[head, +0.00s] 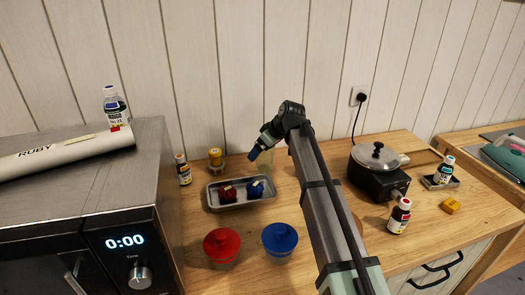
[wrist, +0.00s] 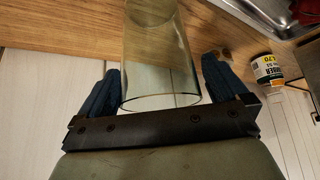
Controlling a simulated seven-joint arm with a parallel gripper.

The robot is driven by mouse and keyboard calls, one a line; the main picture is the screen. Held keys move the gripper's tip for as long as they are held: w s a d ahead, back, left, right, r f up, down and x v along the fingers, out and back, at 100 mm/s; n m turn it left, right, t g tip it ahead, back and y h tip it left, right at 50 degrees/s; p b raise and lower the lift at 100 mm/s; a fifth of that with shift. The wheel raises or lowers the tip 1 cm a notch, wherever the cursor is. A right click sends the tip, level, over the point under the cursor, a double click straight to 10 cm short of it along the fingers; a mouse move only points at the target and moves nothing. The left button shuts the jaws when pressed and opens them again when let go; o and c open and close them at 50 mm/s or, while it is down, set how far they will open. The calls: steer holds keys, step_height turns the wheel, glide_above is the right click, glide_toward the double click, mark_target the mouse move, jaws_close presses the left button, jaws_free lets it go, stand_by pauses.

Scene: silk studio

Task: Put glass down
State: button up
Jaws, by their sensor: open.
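The clear glass (wrist: 158,50) shows in the wrist view between the two blue fingers of my gripper (wrist: 160,84). Its round rim faces the gripper, and its far end is over the wooden counter. The fingers are apart, with visible gaps between them and the glass. In the head view my gripper (head: 257,152) is behind the metal tray, near the plank wall. The glass is faint there (head: 265,160), beside the fingers and partly hidden by my arm. Its contact with the counter cannot be clearly seen.
The metal tray (head: 212,206) holds a red and a blue bundle. A hotplate with pot (head: 377,160) is right.

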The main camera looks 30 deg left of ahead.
steer(key=v, duration=1.1)
steer(key=shift+d+r, duration=0.15)
steer(key=shift+r, duration=0.15)
